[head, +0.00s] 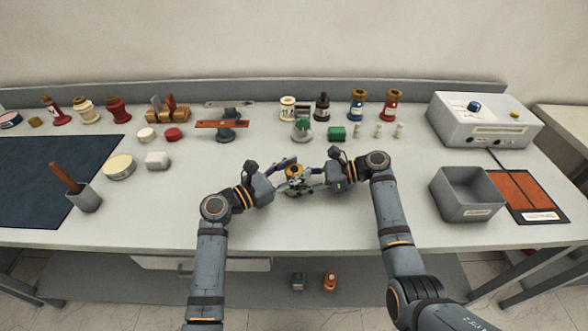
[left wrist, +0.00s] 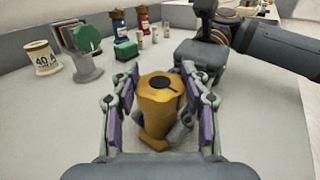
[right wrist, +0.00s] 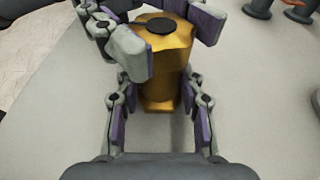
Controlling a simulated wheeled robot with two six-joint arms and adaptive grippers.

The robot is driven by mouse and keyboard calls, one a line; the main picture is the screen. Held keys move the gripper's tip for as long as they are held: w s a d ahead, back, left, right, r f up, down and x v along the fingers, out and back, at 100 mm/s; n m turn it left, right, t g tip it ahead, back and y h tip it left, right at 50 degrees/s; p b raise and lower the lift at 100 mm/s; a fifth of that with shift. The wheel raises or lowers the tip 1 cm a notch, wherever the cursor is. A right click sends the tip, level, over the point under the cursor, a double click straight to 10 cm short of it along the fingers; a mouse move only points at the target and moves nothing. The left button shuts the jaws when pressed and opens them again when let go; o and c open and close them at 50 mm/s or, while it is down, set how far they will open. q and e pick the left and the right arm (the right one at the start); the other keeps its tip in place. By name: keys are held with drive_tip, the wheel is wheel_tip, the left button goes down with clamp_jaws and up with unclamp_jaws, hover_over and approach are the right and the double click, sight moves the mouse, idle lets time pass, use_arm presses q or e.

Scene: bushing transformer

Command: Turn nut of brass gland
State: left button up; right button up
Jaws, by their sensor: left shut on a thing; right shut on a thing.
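The brass gland (head: 293,171) stands upright on the bench between my two grippers. It is gold, with a wider top that has a dark round centre, as the left wrist view shows (left wrist: 156,104). My left gripper (head: 284,175) is shut on the gland's upper part, the nut, with purple-padded fingers on both sides. My right gripper (head: 311,181) is shut on the gland lower down; in the right wrist view the gland (right wrist: 164,70) rises between its fingers. The fingers hide part of the gland, and the exact contacts of the right fingers are hard to see.
A grey open bin (head: 466,194) and a grey instrument box (head: 485,120) stand at the right. Several bushings and small parts line the back. A dark mat (head: 50,180) and a grey cup with a brown handle (head: 84,198) are at the left. The bench front is clear.

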use_arm(q)
drive_tip(key=shift+s+d+f, duration=0.1)
drive_tip(key=shift+f, duration=0.05)
use_arm(e)
drive_tip(key=shift+f, duration=0.4)
use_arm(q)
drive_tip(key=o, duration=1.2)
use_arm(e)
drive_tip(key=shift+s+d, duration=0.1)
use_arm(q)
drive_tip(key=v, duration=1.2)
drive_tip(key=shift+s, duration=0.2)
use_arm(e)
drive_tip(key=o, duration=0.7)
use_arm(q)
drive_tip(key=shift+w, duration=0.1)
use_arm(e)
drive_tip(key=shift+o, duration=1.2)
